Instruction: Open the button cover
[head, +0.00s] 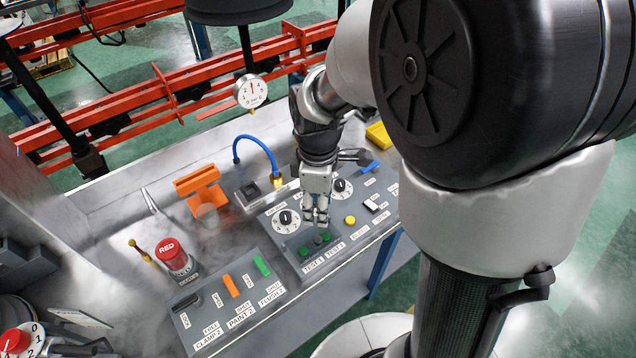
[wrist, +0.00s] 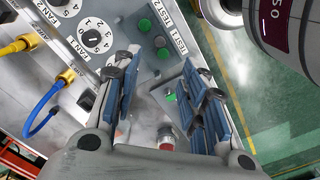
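My gripper (head: 315,222) points down over the grey control panel (head: 352,228), just above the row of buttons by the labels TEST 1 and TEST 2. In the wrist view its blue-padded fingers (wrist: 162,100) stand wide apart with nothing between them. Green buttons (head: 304,251) show below the fingertips; one also shows in the wrist view (wrist: 144,25).
A second panel (head: 204,315) with black, orange and green switches lies front left. A red can (head: 173,257), an orange bracket (head: 200,182) and a blue hose (head: 255,142) stand on the metal bench. Numbered dials (head: 287,218) flank my gripper. My arm blocks the right.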

